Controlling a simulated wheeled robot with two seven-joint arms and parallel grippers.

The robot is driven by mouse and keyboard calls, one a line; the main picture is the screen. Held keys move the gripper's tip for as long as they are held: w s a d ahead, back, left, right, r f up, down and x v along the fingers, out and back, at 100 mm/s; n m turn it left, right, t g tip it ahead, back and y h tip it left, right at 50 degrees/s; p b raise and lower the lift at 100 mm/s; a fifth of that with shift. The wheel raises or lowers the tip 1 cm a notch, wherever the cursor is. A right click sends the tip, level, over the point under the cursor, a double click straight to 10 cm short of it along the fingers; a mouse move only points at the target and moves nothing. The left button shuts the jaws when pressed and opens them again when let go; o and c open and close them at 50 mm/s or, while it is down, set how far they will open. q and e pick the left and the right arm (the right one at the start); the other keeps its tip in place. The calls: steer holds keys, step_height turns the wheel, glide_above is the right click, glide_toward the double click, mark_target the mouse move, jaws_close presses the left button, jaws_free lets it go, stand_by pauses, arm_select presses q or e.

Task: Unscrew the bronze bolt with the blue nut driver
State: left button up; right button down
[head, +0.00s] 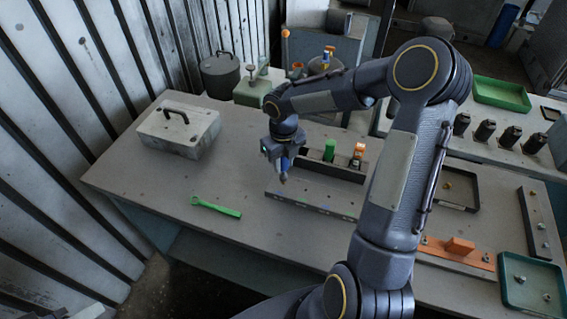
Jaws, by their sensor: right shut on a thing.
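My right gripper (283,154) points down over the table and is shut on the blue nut driver (285,164). The driver hangs roughly upright, its tip just above or at the far edge of a long dark strip (310,205); I cannot tell whether it touches. Small coloured spots show along the strip. I cannot make out the bronze bolt. A dark rack (316,166) behind holds a green-handled tool (330,150) and an orange-and-white-handled tool (358,154). My left gripper is not in view.
A grey toolbox (178,134) and a green wrench (216,207) lie at left. A dark tray (459,206), an orange fixture (458,249) and a green tray (533,306) are at right. The table's front left is mostly clear.

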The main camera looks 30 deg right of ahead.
steer(key=shift+r, duration=3.2)
